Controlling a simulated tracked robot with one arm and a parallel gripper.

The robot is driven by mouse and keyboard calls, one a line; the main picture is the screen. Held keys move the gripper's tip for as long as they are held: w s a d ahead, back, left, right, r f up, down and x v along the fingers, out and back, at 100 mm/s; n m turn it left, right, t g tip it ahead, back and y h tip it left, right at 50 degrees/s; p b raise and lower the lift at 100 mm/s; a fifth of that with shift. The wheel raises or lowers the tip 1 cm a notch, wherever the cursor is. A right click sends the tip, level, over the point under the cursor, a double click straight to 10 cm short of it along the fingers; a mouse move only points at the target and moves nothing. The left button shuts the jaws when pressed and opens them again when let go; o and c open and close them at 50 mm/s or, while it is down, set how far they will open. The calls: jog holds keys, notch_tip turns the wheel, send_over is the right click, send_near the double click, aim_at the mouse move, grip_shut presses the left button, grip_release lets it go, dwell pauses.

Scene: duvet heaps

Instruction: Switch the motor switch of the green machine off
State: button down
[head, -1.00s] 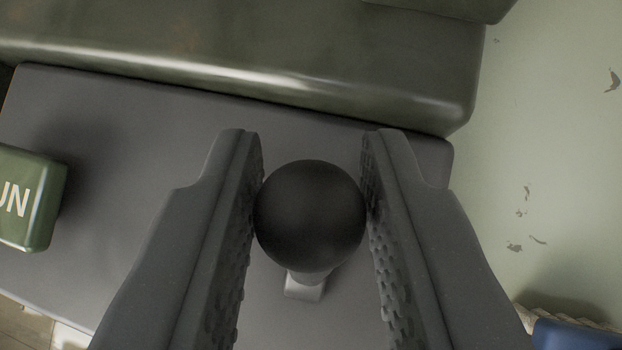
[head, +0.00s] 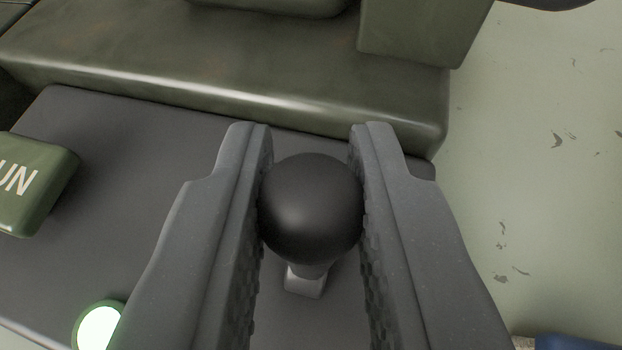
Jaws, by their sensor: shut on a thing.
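The switch shows as a round black knob (head: 311,209) on a short pale metal stem (head: 304,283), standing on a dark grey panel (head: 140,170) of the green machine (head: 250,85). My gripper (head: 311,185) has its two fingers on either side of the knob, and they are shut on it. A green block (head: 32,185) with white letters, of which "UN" can be read, sits on the panel at the left. A round lamp (head: 98,328) glows pale green at the lower left. The foot of the stem is partly hidden under the knob.
The green machine body rises along the top of the view behind the panel. Worn pale green floor or wall (head: 545,180) fills the right side. A blue thing (head: 575,342) shows at the lower right edge.

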jog(key=t+b, duration=0.1)
jog(key=s+f+t+b, duration=0.1)
jog(key=b, duration=0.1)
jog(key=shift+s+a+n+t+h, duration=0.15)
jog(key=shift+n+t+h, duration=0.15)
jog(key=shift+s+a+n+t+b, duration=0.15)
jog(key=shift+s+t+b, duration=0.1)
jog(key=shift+t+b, duration=0.5)
jog(key=shift+s+n+t+b, duration=0.15)
jog(key=shift+s+t+b, duration=0.1)
jog(key=shift+t+b, duration=0.45)
jog(key=c, duration=1.3)
grip_release()
jog(key=shift+r, duration=0.1)
